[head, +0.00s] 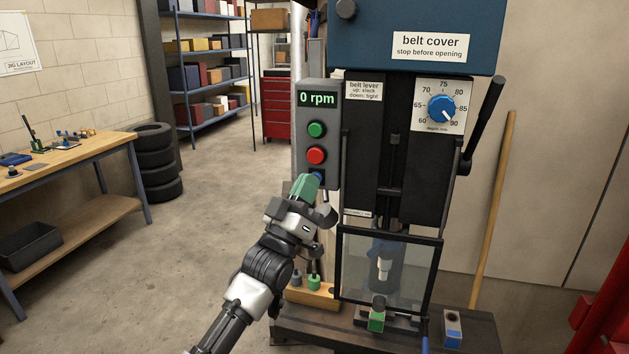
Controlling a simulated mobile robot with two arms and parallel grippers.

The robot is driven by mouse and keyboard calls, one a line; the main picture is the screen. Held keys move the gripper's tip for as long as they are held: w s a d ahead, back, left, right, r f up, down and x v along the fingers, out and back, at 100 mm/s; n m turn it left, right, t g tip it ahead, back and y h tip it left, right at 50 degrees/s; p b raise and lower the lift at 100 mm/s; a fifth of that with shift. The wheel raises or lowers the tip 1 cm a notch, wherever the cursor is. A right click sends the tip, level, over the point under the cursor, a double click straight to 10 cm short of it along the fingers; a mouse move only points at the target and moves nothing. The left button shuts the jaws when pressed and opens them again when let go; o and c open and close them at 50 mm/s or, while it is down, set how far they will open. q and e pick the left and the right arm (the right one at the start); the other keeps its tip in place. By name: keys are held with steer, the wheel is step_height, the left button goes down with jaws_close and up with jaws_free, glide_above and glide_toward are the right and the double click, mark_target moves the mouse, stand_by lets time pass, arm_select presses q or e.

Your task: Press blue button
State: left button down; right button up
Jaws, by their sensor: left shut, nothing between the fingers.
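The blue button (318,176) sits at the bottom of the grey control box (333,112) on the drill press, below a green button (317,129) and a red button (317,155). The display (317,99) reads 0 rpm. My left gripper (314,180) is shut and empty, its green fingers pointing up at the blue button. The fingertips overlap the button's lower part and hide some of it. I cannot tell whether they touch it or whether it is pushed in. My right gripper is not in view.
A clear guard (410,270) stands in front of the chuck, right of my left gripper. A wooden block with tools (310,292) lies below it. A workbench (80,155) and stacked tires (154,160) stand at the left. The floor between is clear.

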arm_select(q)
steer(key=shift+w+d, duration=0.1)
steer(key=shift+w, duration=0.15)
steer(key=shift+s, duration=0.15)
steer(key=shift+s+a, duration=0.2)
steer(key=shift+s, duration=0.35)
steer(key=s+a+p, duration=0.2)
steer(key=s+p, duration=0.1)
steer(key=s, duration=0.2)
steer(key=shift+s, duration=0.35)
stand_by(0.4)
